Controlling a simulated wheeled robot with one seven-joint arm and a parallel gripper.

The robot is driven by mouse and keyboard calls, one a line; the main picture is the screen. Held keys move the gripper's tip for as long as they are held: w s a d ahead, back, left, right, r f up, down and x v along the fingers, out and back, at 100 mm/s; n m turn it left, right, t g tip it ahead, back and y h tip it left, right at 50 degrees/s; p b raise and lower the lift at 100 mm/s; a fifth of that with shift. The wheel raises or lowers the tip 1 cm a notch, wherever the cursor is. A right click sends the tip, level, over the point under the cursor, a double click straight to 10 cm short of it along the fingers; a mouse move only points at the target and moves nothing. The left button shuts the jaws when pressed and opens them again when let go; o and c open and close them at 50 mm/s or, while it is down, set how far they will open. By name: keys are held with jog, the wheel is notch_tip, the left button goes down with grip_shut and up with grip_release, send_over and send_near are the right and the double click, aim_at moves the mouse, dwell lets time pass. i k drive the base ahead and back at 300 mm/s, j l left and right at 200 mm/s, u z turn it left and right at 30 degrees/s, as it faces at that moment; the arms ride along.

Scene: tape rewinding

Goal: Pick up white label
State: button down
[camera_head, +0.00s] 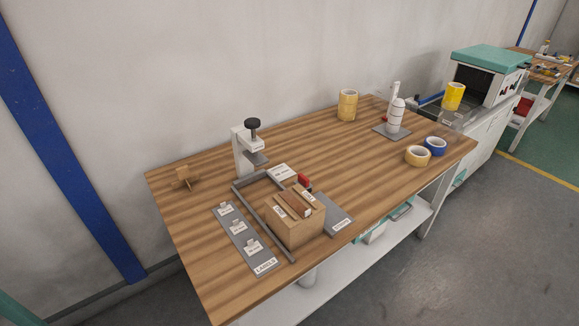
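Three small white labels stand in a row on a grey board (243,257) at the front left of the wooden table: a far one (225,209), a middle one (237,227) and a near one (254,246). Their print is too small to read. A white plate (266,267) marked "LABELS" lies at the near end of the board. My gripper is not in view, so its state and its distance from the labels do not show.
A wooden box (296,235) stands right of the board, beside a dark frame. A white press with a black knob (252,123) stands behind. Tape rolls (417,156) and a white dispenser (396,117) are at the right. The table's middle (320,145) is clear.

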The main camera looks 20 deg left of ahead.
aim_at(224, 209)
jog(key=j+u, duration=0.1)
jog(key=u, duration=0.3)
jog(key=i+u, duration=0.1)
jog(key=u, duration=0.25)
jog(key=j+u, duration=0.1)
jog(key=u, duration=0.3)
jog(key=i+u, duration=0.1)
jog(key=u, duration=0.25)
